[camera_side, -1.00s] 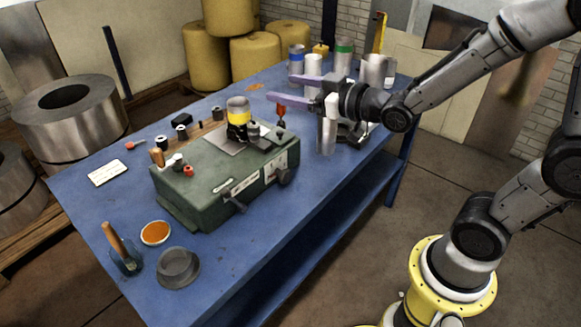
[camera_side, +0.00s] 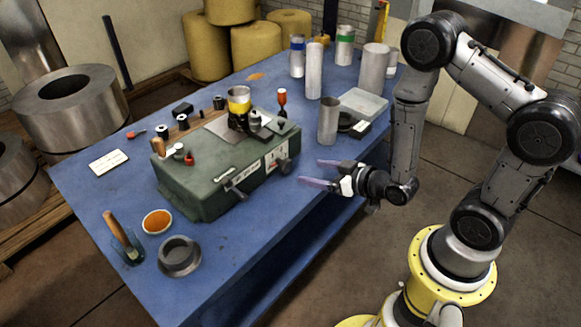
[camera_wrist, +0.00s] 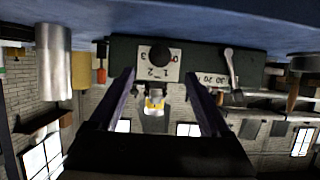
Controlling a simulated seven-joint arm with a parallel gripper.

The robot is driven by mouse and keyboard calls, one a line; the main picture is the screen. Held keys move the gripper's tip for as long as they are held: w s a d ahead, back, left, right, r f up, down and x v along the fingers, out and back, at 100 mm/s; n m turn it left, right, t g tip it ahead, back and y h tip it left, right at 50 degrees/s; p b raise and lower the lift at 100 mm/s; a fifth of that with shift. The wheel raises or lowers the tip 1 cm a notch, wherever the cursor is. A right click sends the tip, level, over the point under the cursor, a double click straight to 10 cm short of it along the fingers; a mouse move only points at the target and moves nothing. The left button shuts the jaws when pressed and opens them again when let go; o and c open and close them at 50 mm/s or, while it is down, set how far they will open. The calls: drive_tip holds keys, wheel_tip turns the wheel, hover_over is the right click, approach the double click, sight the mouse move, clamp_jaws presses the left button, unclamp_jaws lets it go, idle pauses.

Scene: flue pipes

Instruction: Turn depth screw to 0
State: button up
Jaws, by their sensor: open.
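A green machine (camera_side: 215,172) stands on the blue table. On its front face a dark round knob (camera_side: 287,166), which looks like the depth screw, sits by a white number plate (camera_side: 272,162).
A crank lever (camera_side: 234,187) sticks out left of the knob. A red-handled tool (camera_side: 282,98) stands behind the machine.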

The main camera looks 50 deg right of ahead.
sight(288, 167)
drive_tip(key=x, duration=0.9)
drive_tip(key=shift+w+f, duration=0.1)
drive_tip(key=shift+w, duration=0.05)
clamp_jaws()
drive_tip(key=shift+n+h, duration=0.4)
drive_tip(key=shift+n, duration=0.2)
unclamp_jaws()
drive_tip(key=v, duration=1.3)
drive_tip(key=shift+s, duration=0.4)
